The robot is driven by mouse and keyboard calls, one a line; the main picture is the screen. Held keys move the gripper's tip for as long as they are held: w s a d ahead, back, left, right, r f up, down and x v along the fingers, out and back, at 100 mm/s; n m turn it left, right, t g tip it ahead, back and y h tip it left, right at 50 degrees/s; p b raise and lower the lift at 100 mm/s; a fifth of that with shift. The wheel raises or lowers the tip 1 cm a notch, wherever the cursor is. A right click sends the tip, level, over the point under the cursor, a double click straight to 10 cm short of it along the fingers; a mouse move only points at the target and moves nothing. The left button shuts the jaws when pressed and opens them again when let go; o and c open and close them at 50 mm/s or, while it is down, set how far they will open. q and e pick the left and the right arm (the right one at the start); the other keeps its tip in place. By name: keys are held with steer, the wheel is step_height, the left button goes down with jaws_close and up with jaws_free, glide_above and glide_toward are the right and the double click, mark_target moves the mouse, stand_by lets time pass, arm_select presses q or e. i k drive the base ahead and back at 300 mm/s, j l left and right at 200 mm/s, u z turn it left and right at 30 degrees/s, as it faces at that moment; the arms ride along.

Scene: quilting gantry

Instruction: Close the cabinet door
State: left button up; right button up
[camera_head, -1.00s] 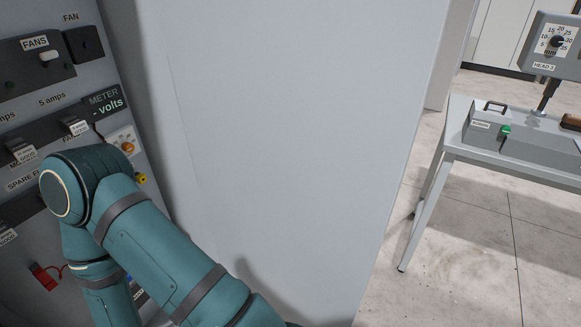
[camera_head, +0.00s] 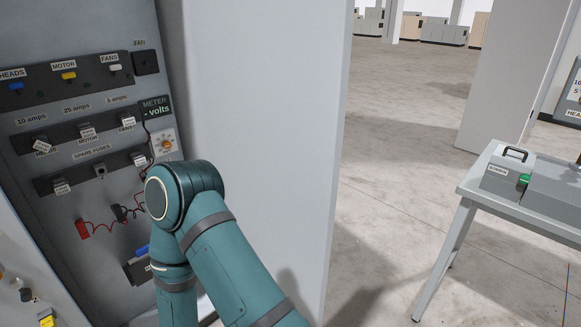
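The open cabinet shows its inner grey panel (camera_head: 95,160) on the left of the head view, with labelled switches, fuse holders and a voltmeter label. A tall plain light-grey panel (camera_head: 262,110) stands at the right of this interior. I cannot tell whether it is the opened door or the cabinet's side wall. One of my teal arms comes up from the bottom edge and bends in front of the cabinet opening. Its lower link drops out of view, so its gripper is hidden. Neither gripper shows. I cannot tell whether the arm touches the cabinet.
A slanted grey surface with coloured buttons (camera_head: 46,318) shows at the lower left. A table (camera_head: 465,190) with a grey handled box (camera_head: 510,175) stands on the right. Bare concrete floor (camera_head: 390,170) lies between it and the tall panel. A pale upright slab (camera_head: 510,80) stands behind the table.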

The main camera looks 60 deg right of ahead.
mark_target(274, 74)
steer(key=k+l, duration=0.75)
steer(key=l, duration=0.15)
steer(key=k+l, duration=0.15)
steer(key=l, duration=0.15)
steer(key=k+l, duration=0.15)
steer(key=l, duration=0.9)
steer(key=k+l+z, duration=0.1)
steer(key=l, duration=0.6)
